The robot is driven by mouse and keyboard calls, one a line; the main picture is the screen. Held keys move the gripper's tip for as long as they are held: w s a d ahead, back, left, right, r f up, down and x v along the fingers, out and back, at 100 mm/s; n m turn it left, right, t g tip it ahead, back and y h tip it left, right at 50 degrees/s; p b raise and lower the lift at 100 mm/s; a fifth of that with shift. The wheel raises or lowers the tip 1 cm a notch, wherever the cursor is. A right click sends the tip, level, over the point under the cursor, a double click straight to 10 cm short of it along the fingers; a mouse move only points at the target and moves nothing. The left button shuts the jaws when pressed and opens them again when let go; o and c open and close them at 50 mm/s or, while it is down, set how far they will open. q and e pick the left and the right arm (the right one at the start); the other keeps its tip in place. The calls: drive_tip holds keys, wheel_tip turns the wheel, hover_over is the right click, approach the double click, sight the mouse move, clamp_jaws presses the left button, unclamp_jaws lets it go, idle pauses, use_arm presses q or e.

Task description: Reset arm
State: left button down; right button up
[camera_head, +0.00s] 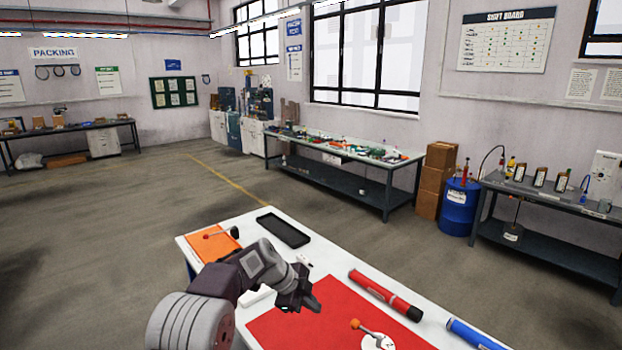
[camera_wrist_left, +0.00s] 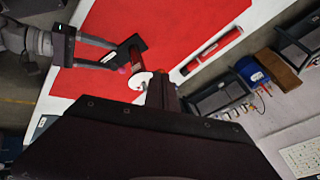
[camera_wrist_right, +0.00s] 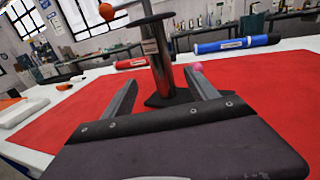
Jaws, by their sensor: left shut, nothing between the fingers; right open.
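My left gripper (camera_head: 303,299) is shut and empty above the mat, left of the pump. In the left wrist view its closed fingers (camera_wrist_left: 161,88) are near the white top in the picture. My right gripper (camera_wrist_right: 160,77) is open, its fingers on either side of the cylinder; contact cannot be told. It is outside the head view.
A red tube (camera_head: 385,294) and a blue tube (camera_head: 472,334) lie along the right side of the white table (camera_head: 335,270). A black tray (camera_head: 284,231) and an orange mat (camera_head: 212,243) lie at the far end. Other benches stand well away.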

drive_tip(key=shift+s+a, duration=0.1)
drive_tip(key=shift+s, duration=0.1)
drive_tip(key=s+d+r+m+g+h, duration=0.4)
drive_tip(key=d+r+m+g, duration=0.1)
drive_tip(key=d+m+g, duration=0.35)
drive_tip(key=s+d+r+m+g+y+b, duration=0.1)
drive_tip(key=s+d+r+m+g+y, duration=0.25)
drive_tip(key=s+m+g, duration=0.45)
use_arm(q)
drive_tip(key=s+a+f+n+y, duration=0.2)
drive_tip(key=s+a+n, duration=0.4)
drive_tip(key=s, duration=0.4)
drive_tip(key=s+a+f+n+g+y+b, duration=0.1)
drive_tip(key=s+a+f+n+y, duration=0.1)
drive_tip(key=s+a+f+n, duration=0.2)
drive_tip(key=s+a+f+n+y, duration=0.1)
drive_tip(key=s+a+f+n, duration=0.2)
drive_tip(key=s+a+n, duration=0.5)
drive_tip(key=s+n, duration=0.4)
drive_tip(key=s, duration=0.4)
drive_tip(key=shift+a+f+g+y, duration=0.2)
drive_tip(key=shift+g+y, duration=0.2)
use_arm(e)
drive_tip(key=s+a+r+m+t+y, duration=0.2)
drive_tip(key=s+a+r+m+y, duration=0.4)
drive_tip(key=m+y, duration=0.4)
drive_tip(key=m, duration=0.3)
drive_tip(key=shift+a+t+y, duration=0.2)
drive_tip(key=shift+t+y, duration=0.15)
